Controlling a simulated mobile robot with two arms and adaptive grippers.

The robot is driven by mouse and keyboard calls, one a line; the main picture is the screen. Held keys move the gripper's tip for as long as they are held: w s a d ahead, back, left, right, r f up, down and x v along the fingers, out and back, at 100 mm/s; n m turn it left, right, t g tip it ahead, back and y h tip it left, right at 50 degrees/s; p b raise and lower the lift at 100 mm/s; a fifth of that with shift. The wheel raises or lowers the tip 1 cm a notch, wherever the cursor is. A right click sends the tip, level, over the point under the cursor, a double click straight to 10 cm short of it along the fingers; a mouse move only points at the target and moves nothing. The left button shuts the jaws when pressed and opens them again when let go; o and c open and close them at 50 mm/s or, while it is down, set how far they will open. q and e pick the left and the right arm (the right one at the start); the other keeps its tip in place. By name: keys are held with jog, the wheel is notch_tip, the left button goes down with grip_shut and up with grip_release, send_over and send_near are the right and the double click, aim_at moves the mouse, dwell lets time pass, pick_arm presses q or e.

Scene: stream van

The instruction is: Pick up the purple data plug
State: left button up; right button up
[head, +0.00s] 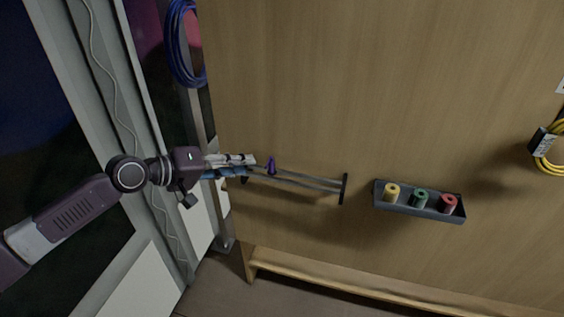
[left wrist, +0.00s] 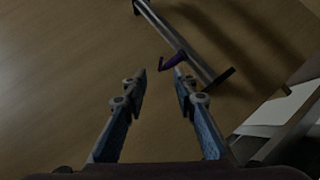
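The purple data plug (head: 271,164) is a small dark purple piece at the dark metal rail (head: 310,184) on the wooden wall panel. My left gripper (head: 250,165) reaches in from the left, with its fingertips just short of the plug. In the left wrist view the purple plug (left wrist: 174,60) lies just beyond the tips, nearer the right finger, beside the rail (left wrist: 180,38). The two fingers of my left gripper (left wrist: 161,75) are apart with nothing between them. I cannot tell whether the right fingertip touches the plug. My right gripper is not in view.
A dark tray (head: 412,211) with yellow, green and red spools is right of the rail. A blue cable coil (head: 181,45) hangs at upper left, a yellow cable (head: 547,160) at far right. A wooden ledge (head: 340,288) runs below. The panel above the rail is clear.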

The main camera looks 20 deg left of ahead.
aim_at(268, 163)
pick_arm(q)
jog(key=p+x, duration=0.3)
jog(key=x, duration=0.3)
jog(key=shift+w+d+f, duration=0.2)
jog(key=shift+w+f, duration=0.2)
jog(key=shift+f, duration=0.05)
pick_arm(e)
jog(key=r, duration=0.3)
jog(key=shift+s+a+r, duration=0.15)
jog(key=shift+a+r, duration=0.05)
jog(key=shift+r, duration=0.15)
pick_arm(q)
jog(key=shift+c, duration=0.3)
